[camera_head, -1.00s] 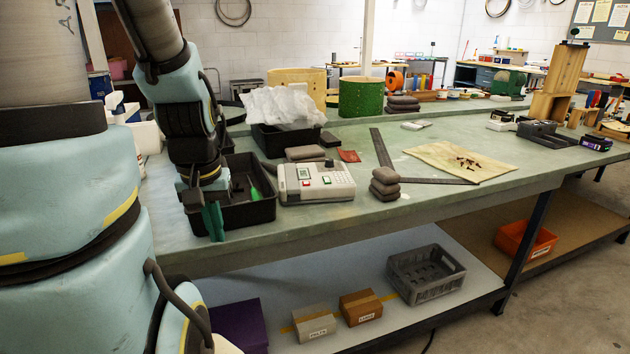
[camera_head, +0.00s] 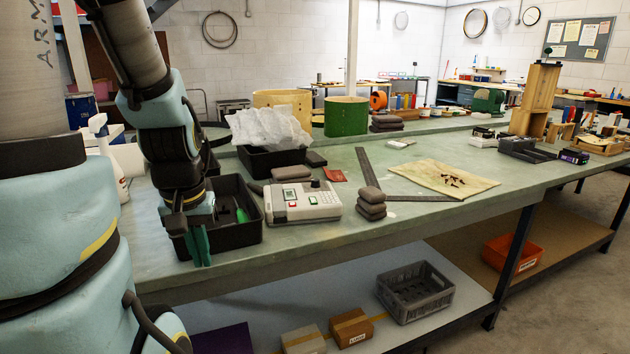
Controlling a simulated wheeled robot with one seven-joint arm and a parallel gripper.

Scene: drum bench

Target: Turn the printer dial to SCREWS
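The printer (camera_head: 302,203) is a beige box on the bench near its front edge, with a small green display, red and green buttons and a dark knob (camera_head: 315,184) at its upper right. The lettering around the knob is too small to read. My gripper (camera_head: 202,246) points down, left of the printer and in front of the black tray, apart from the printer. Its green fingers look close together, but I cannot tell whether they are open or shut. I see nothing held in it.
A black tray (camera_head: 252,226) with a green-handled tool stands left of the printer. Grey pads (camera_head: 371,204) are stacked to its right, beside a metal square (camera_head: 368,166). A black bin (camera_head: 262,162) with clear plastic wrap is behind. The bench's front strip is clear.

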